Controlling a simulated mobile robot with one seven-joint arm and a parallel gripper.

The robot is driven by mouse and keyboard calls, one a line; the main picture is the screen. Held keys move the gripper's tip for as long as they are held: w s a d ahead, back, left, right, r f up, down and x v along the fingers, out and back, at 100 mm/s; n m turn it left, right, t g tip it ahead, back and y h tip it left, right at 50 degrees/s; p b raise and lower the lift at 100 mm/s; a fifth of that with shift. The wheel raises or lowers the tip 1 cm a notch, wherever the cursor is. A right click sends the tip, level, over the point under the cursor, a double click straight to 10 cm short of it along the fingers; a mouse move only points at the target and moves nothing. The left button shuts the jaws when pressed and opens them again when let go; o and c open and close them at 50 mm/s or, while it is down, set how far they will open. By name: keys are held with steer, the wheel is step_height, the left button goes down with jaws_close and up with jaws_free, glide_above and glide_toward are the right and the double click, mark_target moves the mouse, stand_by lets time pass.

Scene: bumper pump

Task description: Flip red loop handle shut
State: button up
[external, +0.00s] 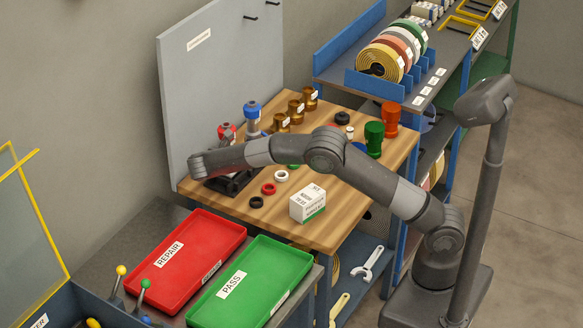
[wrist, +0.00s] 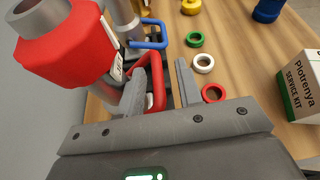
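A pump with a red collar (wrist: 65,48) and a metal body stands at the left of the wrist view. Its red top (external: 227,131) shows behind my forearm in the external view. The red loop handle (wrist: 157,82) sticks out from its side. My gripper (wrist: 160,68) is open, with one finger on each side of the loop. The left finger is close to the loop and covers part of it; I cannot tell whether they touch. A clear gap shows between the loop and the right finger. In the external view the arm hides the loop.
A pump with a blue loop handle (wrist: 152,36) stands just beyond. Green, white and red rings (wrist: 212,93) lie to the right on the wooden bench (external: 345,212). A service kit box (external: 308,203) stands near the front edge. Red (external: 203,225) and green (external: 267,257) trays lie in front.

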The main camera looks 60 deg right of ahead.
steer(key=shift+r, duration=0.1)
steer(key=v, duration=1)
steer(key=shift+a, duration=0.35)
steer(key=shift+r, duration=0.15)
